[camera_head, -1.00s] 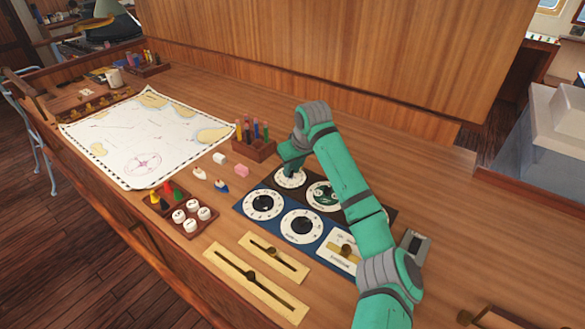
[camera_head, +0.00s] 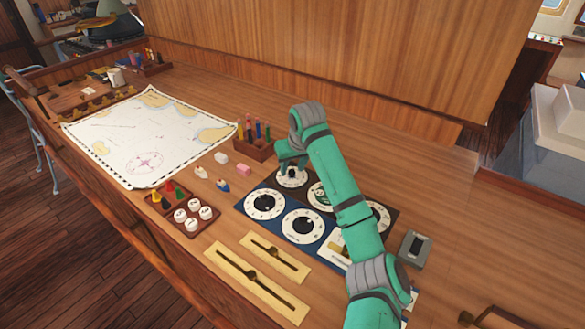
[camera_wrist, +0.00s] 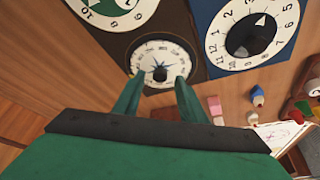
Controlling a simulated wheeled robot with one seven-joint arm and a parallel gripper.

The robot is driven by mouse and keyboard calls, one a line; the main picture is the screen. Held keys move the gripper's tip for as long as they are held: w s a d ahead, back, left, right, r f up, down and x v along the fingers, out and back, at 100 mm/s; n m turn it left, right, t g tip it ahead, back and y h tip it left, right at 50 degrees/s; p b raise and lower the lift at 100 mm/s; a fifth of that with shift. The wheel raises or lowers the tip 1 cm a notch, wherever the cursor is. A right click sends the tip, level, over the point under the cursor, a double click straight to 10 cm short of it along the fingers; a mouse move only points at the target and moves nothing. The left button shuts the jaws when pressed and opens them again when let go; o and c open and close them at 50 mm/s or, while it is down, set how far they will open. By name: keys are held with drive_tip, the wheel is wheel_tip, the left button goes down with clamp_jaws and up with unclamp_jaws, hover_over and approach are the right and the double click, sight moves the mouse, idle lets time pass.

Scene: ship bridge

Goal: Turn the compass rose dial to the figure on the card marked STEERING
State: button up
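The compass rose dial (camera_wrist: 160,52) has a white face with a dark star-shaped knob (camera_wrist: 160,73), seen in the wrist view between my fingertips. In the head view the dial (camera_head: 292,181) is at the back left of the dial panel, partly hidden by my gripper (camera_head: 291,162). In the wrist view my gripper (camera_wrist: 159,82) is open, with one finger on each side of the knob and gaps beside it. Contact with the dial cannot be told. I cannot make out a card marked STEERING in either view.
Other dials stand close by, including a black-knobbed numbered dial (camera_head: 265,204) and another (camera_head: 302,226). A pen holder (camera_head: 254,147) stands just behind. A chart (camera_head: 145,138) lies to the left, with small coloured pieces between. Slider plates (camera_head: 274,258) lie in front.

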drive_tip(key=v, duration=1)
drive_tip(key=shift+r, duration=0.35)
drive_tip(key=shift+s, duration=0.15)
